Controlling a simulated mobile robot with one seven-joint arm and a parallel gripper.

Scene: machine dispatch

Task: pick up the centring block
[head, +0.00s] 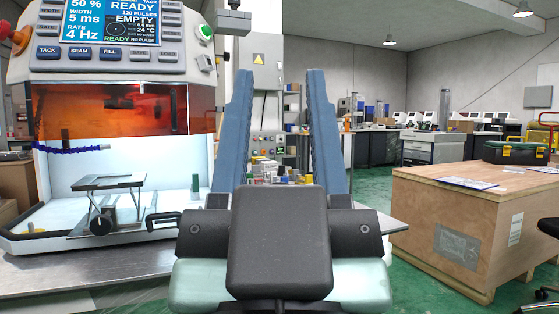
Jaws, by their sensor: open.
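My gripper (280,75) is in the middle of the head view, its two long blue fingers pointing up and wide apart. It is open, and nothing is held between the fingers. Beyond it, in the gap between the fingers, several small blocks (272,172) in yellow, white, red and grey sit close together. They are small in the picture and partly hidden by my gripper. I cannot tell which of them, if any, is the centring block.
At left a welding machine (115,52) with a lit display reading READY and EMPTY stands on a metal bench (90,262). A small raised stage (108,183) stands in its open chamber. At right a wooden crate (440,215) carries a green toolbox (515,152) and papers.

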